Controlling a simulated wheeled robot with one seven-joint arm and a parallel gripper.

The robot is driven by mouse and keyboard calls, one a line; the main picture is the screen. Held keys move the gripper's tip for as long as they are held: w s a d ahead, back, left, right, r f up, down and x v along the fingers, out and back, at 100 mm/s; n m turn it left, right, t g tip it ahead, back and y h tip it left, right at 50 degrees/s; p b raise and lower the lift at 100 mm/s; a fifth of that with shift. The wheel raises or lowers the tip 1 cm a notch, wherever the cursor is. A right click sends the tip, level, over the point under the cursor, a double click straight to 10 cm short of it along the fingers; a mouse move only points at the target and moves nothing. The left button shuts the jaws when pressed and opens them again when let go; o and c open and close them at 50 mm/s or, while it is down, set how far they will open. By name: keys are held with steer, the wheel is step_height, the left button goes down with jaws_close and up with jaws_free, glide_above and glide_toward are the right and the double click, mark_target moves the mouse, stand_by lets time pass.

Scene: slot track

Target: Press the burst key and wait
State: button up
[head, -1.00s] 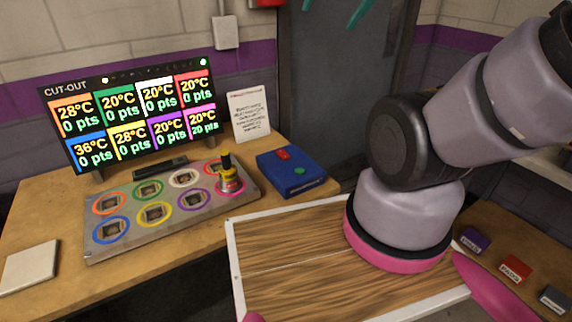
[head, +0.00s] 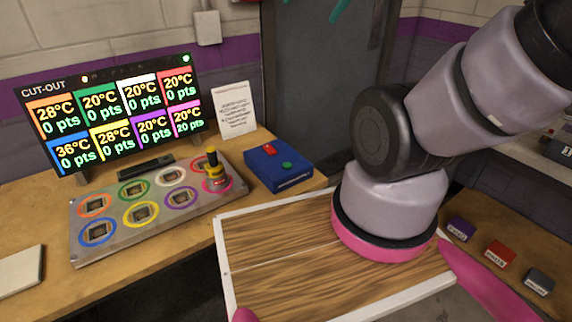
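No key in view carries a label that I can read as burst. Three small labelled blocks stand on the right of the desk: purple (head: 460,229), red (head: 499,254) and grey (head: 539,281); their lettering is too small to read. A screen (head: 115,112) headed CUT-OUT shows coloured tiles; blue reads 36°C, orange and yellow 28°C, the others 20°C.
A grey panel (head: 160,230) holds several coloured rings. A white-edged wooden board (head: 290,262) lies in front. A printed sheet (head: 236,112) stands behind; a pale slab (head: 21,270) lies at far left.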

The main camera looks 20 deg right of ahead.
jaws_close()
stand_by(0.3)
stand_by(1.6)
